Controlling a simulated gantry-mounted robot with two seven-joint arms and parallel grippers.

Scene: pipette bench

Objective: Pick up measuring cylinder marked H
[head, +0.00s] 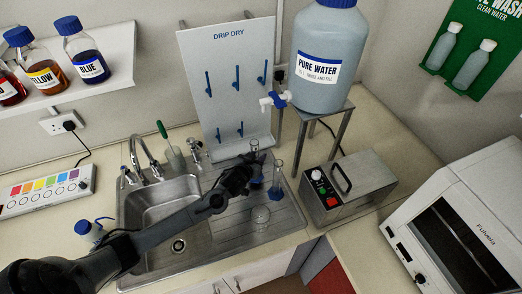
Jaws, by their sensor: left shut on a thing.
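My left gripper (254,163) reaches in from the left over the sink's drainer. It is shut on a slim clear vessel with blue parts, probably a measuring cylinder (257,181), largely hidden by the fingers. Another clear measuring cylinder (276,181) with a blue part stands upright just right of the gripper on the drainer. No letter H can be read on either at this size. A round glass vessel (260,215) sits on the drainer in front. My right gripper is not in view.
The steel sink (165,225) has a tap (150,158) behind it. A drip-dry pegboard (226,85) stands behind the drainer. Right of it are a pure water tank (322,85) on a stand, a grey control box (345,190) and a white machine (455,225).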

